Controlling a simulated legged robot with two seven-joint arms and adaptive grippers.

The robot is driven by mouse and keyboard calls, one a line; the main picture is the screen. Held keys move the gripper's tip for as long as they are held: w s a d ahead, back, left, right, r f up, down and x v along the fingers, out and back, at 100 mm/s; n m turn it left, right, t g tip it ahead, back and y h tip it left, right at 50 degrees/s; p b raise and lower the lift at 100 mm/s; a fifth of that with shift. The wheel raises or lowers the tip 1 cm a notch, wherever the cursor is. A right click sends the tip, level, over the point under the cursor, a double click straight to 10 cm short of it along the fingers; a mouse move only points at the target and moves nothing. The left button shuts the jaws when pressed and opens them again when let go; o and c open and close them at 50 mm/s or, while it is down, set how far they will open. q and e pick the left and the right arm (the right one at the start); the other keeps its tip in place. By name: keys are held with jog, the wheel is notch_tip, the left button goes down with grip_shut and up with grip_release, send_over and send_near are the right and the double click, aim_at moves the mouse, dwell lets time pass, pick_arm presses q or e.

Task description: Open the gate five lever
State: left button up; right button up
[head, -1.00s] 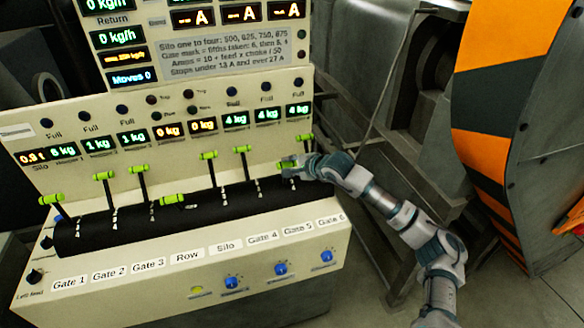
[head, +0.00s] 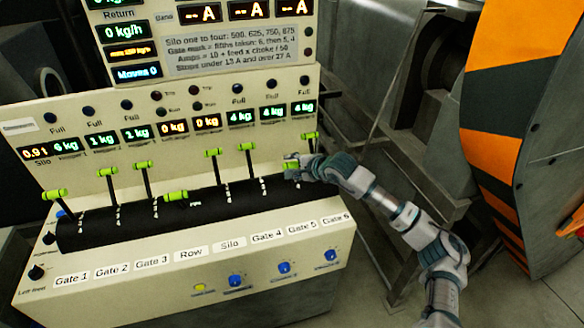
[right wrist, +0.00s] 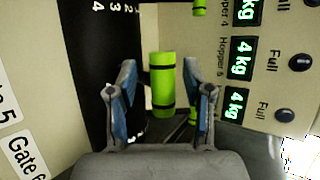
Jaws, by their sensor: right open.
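The gate five lever has a green cylindrical handle (head: 291,166), tilted lower than the handles on either side, above the Gate 5 label (head: 301,229). My right gripper (head: 293,162) is at this handle in the head view and partly covers it. In the right wrist view the green handle (right wrist: 161,85) stands between the two fingers of my right gripper (right wrist: 163,105). The fingers are open, with a visible gap on each side of the handle. My left gripper is not in view.
The gate six lever (head: 310,135) is close on the right and the gate four lever (head: 247,147) on the left. The levers rise from a black curved drum (head: 130,222) on the cream console. Weight displays (head: 240,117) line the panel behind. An orange-and-black striped guard (head: 510,100) stands at the right.

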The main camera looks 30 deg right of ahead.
jog(key=shift+s+d+r, duration=0.15)
jog(key=shift+s+r, duration=0.1)
jog(key=shift+s, duration=0.05)
jog(key=v, duration=1)
jog(key=shift+s, duration=0.4)
jog(key=shift+d, duration=0.15)
